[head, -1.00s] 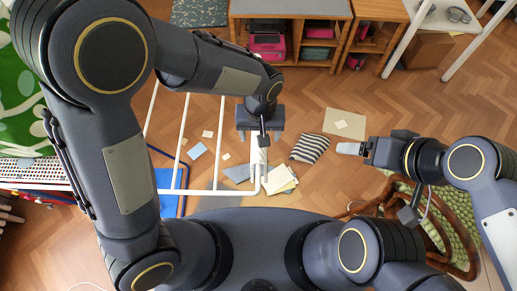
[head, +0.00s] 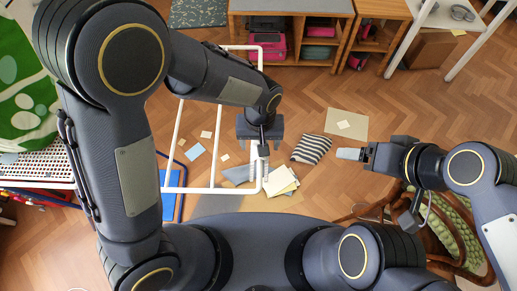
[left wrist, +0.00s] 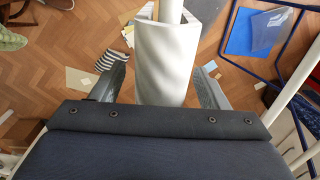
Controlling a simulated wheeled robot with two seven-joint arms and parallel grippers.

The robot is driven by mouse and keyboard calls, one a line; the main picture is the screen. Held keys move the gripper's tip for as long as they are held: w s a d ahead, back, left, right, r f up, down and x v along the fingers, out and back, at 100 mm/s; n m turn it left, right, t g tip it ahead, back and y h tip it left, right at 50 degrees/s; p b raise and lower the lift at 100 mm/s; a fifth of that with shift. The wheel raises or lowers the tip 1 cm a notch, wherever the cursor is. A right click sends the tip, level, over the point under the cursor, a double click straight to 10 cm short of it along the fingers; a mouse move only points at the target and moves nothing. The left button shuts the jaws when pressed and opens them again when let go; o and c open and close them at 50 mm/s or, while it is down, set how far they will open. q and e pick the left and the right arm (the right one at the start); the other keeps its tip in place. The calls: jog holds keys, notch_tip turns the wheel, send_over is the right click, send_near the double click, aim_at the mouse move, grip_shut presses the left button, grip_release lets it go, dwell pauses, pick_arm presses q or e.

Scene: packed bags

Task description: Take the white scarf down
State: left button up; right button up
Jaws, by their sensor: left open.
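The white scarf (left wrist: 165,60) hangs over a white rail of the rack, seen in the left wrist view. My left gripper (left wrist: 165,88) is open, with one grey finger on each side of the scarf. I cannot tell whether either finger touches it. In the head view my left gripper (head: 262,138) is above the near right corner of the white rack (head: 210,190) and hides most of the scarf.
Papers (head: 281,181), a striped cloth (head: 311,149) and a beige sheet (head: 346,124) lie on the wooden floor. A wooden shelf (head: 290,8) stands at the back. A wicker chair with a green cushion (head: 452,228) is at the right, near my right arm.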

pick_arm(q)
jog(key=c, duration=1.2)
jog(key=shift+w, duration=0.1)
